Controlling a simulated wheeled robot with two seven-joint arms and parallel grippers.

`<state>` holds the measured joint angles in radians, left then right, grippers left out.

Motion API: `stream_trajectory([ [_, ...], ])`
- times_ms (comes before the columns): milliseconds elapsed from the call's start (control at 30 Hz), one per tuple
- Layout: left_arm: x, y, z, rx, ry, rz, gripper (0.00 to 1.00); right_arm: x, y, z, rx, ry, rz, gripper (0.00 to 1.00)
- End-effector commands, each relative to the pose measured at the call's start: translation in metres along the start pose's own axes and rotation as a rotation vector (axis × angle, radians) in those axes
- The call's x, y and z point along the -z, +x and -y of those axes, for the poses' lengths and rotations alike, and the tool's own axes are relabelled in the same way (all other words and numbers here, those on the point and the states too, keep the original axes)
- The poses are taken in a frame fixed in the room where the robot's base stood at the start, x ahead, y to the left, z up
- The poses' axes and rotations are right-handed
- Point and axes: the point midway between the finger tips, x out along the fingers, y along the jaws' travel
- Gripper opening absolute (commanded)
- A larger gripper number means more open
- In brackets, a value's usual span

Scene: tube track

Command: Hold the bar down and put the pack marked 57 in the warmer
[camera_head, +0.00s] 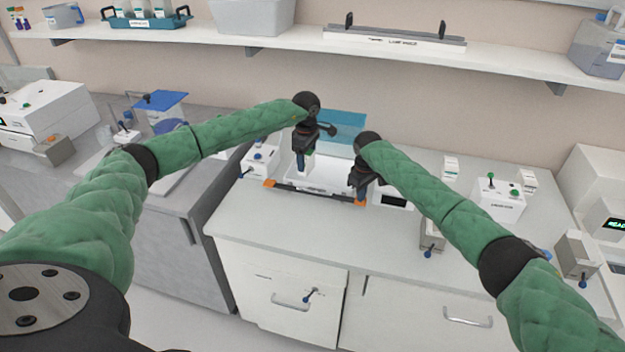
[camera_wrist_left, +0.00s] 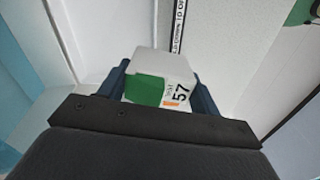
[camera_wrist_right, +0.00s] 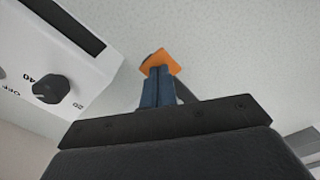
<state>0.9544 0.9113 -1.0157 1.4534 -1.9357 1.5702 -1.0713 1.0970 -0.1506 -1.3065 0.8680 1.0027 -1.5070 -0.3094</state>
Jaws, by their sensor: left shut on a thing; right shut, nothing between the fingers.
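The warmer is a white box (camera_head: 325,176) on the white counter, with its clear blue lid (camera_head: 347,127) raised behind it. The dark bar (camera_head: 315,193) runs along its front and has orange ends. My left gripper (camera_head: 301,168) is over the warmer, shut on the pack marked 57 (camera_wrist_left: 162,82). The pack is white and green, with its label showing in the left wrist view. My right gripper (camera_head: 361,198) is shut and empty at the bar's right orange end. In the right wrist view its fingertips (camera_wrist_right: 158,72) overlap the orange end (camera_wrist_right: 160,61); the exact contact is unclear.
A dial (camera_wrist_right: 50,89) sits on a white housing close to my right gripper. A white box with a green knob (camera_head: 497,198) and a small grey box (camera_head: 432,233) stand to the right. A shelf (camera_head: 280,43) spans the wall above. The counter's front is clear.

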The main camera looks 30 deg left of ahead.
Motion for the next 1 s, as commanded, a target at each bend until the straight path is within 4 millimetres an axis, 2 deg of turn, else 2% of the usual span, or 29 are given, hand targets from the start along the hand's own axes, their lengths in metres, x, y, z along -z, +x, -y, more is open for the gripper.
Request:
stream_trajectory([
  [800,0.011,0.016,-0.063,0.0,-0.002,0.001,0.39,0.0,0.001,0.0,0.0,0.0,0.0,0.0],
  [1000,0.012,0.018,-0.071,0.001,0.0,0.0,0.39,0.0,0.001,0.0,0.0,0.0,0.001,0.0],
])
